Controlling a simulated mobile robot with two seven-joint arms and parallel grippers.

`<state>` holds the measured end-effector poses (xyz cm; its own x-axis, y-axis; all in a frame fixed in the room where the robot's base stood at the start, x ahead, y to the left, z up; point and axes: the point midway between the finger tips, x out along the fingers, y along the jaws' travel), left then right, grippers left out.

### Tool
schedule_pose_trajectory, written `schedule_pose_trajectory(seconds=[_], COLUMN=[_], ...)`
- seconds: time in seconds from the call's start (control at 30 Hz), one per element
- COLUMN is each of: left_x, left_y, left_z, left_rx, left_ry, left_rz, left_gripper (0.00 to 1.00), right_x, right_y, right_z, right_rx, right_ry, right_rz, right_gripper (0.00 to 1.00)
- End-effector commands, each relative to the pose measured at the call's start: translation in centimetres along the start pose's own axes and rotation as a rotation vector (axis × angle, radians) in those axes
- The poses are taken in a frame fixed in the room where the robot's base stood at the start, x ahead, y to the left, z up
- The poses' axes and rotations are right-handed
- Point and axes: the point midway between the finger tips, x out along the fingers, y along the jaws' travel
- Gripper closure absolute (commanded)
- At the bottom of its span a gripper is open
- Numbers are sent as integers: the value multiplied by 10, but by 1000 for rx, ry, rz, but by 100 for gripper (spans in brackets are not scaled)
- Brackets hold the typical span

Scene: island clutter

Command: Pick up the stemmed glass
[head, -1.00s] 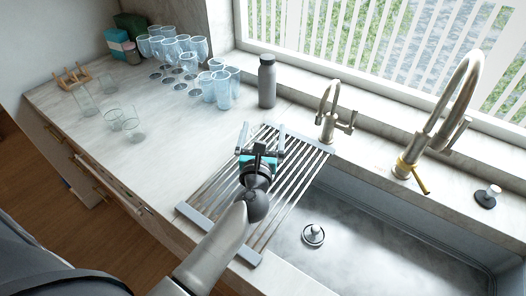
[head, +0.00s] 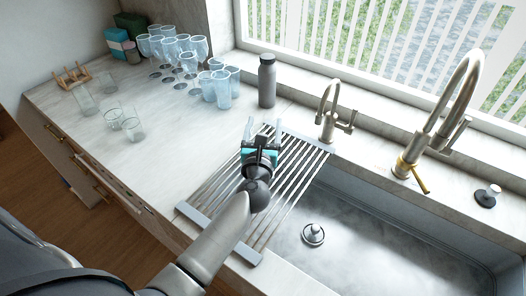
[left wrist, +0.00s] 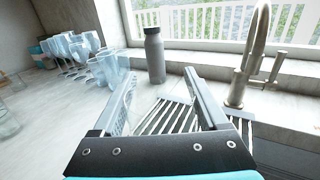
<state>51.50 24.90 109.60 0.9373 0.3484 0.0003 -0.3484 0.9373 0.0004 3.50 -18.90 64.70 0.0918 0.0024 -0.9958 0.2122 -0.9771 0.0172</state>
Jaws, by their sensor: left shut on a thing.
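Several pale blue stemmed glasses (head: 170,47) stand in a group at the back left of the counter. They also show at the left in the left wrist view (left wrist: 76,48). My left gripper (head: 262,132) is above the drying rack, well to the right and front of these glasses and apart from them. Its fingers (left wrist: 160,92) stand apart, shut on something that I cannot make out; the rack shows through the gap. No stemmed glass shows between them. My right gripper is not in view.
Blue tumblers (head: 220,88) and a grey bottle (head: 267,80) stand near the window ledge. Clear glasses (head: 131,128) and a wooden rack (head: 72,77) are at the left. The slatted drying rack (head: 196,213) spans the sink's left side. The counter's middle is clear.

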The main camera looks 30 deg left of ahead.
Motion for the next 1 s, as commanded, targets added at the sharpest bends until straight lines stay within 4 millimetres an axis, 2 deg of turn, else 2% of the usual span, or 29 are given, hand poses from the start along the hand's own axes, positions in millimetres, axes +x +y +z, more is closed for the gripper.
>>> schedule_pose_trajectory(seconds=[0.03, 0.33, 0.8, 1.0], left_x=[0, 0, 0, 0], left_y=[0, 0, 0, 0], left_z=[0, 0, 1, 12], left_rx=[-1, -1, -1, -4], left_ry=[1, 1, 0, -1], left_rz=[0, 0, 0, 1], left_gripper=[65, 99, 100, 100], right_x=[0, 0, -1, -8], right_y=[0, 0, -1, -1], right_z=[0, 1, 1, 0], right_rx=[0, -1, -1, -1], right_ry=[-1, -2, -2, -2], right_rz=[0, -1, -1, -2], right_gripper=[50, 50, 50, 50])
